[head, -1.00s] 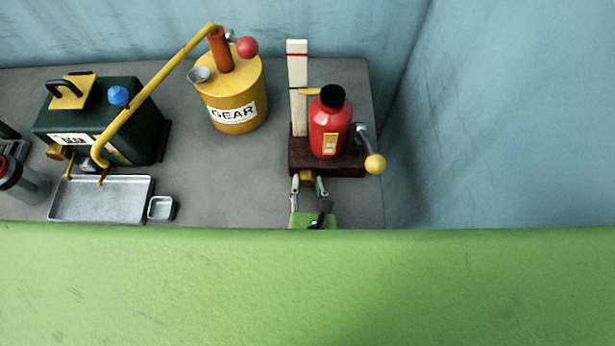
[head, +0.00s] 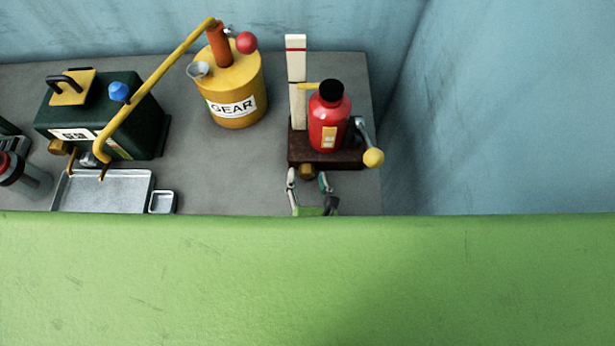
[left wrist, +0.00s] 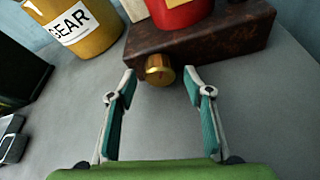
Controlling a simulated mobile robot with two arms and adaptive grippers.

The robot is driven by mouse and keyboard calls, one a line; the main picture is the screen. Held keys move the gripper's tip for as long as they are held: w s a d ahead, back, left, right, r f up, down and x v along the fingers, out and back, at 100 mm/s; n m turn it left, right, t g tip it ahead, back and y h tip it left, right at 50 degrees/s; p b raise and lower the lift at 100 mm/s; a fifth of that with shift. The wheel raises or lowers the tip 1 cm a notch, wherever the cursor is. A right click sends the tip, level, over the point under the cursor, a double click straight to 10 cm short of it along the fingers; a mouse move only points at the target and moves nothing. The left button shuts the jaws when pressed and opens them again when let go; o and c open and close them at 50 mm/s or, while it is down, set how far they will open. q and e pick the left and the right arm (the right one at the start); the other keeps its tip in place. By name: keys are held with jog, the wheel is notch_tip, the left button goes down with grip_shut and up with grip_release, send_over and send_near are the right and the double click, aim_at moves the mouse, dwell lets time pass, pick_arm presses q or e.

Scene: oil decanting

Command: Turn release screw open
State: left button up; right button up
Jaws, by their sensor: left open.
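The release screw is a small brass knob (head: 307,171) on the front face of a dark brown base block (head: 298,152). In the left wrist view the brass knob (left wrist: 159,70) sits ahead, between and just beyond the fingertips, on the front of the base block (left wrist: 225,40). My left gripper (head: 307,178) is open in front of the knob; it also shows in the left wrist view (left wrist: 160,84) with its teal-padded fingers spread and nothing between them. A red bottle (head: 329,120) with a black cap stands on the block. My right gripper is not in view.
A lever with a yellow ball (head: 373,157) sticks out at the block's right. A white post (head: 297,62) rises at its back left. A yellow GEAR can (head: 238,90), a dark green box (head: 140,130), a metal tray (head: 110,190) and a small dish (head: 161,201) stand left.

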pick_arm(q)
jog(key=v, duration=1.1)
jog(key=shift+s+r, duration=0.15)
jog(key=shift+s, duration=0.15)
